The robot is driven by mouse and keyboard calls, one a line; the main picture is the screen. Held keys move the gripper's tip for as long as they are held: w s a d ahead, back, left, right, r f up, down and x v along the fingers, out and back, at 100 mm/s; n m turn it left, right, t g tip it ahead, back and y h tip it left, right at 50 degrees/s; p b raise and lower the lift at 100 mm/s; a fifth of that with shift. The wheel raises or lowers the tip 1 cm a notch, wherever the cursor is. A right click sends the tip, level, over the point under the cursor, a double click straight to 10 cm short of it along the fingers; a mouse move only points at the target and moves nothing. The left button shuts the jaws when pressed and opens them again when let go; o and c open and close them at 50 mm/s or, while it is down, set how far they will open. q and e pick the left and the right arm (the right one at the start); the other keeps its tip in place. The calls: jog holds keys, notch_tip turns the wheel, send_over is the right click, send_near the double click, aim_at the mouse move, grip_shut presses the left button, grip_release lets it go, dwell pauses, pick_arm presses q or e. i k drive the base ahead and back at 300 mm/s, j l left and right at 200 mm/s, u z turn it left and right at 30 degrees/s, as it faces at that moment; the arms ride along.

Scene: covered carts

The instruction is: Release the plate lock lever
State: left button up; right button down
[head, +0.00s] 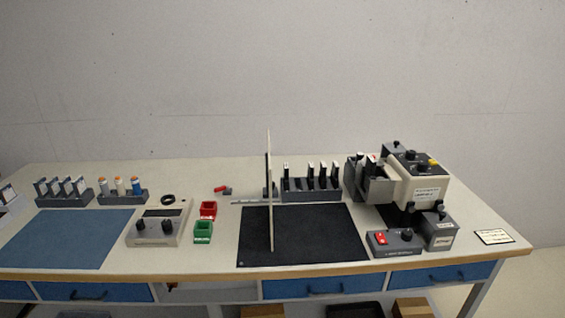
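A thin pale upright panel (270,195), seen nearly edge-on, stands at the black mat (320,235) in the middle of the bench. A small red piece with a dark grey end (221,189) lies behind and left of it; it may be a lever. A cream and grey machine (416,185) with dark knobs and a yellow part stands at the right. I cannot tell which part is the plate lock lever, or whether it is locked. Neither of my grippers is in view.
A control box with a red switch (393,242) sits before the machine. Racks (312,194) stand behind the black mat. A meter box (156,228), red bin (208,210) and green bin (203,232) stand left of centre. The blue mat (65,240) is clear.

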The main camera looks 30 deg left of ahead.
aim_at(222, 188)
jog(key=k+j, duration=0.15)
jog(key=j, duration=0.15)
jog(key=k+j+u, duration=0.1)
jog(key=j, duration=0.2)
jog(key=k+j, duration=0.35)
jog(key=j, duration=0.3)
jog(key=k+l+u, duration=0.05)
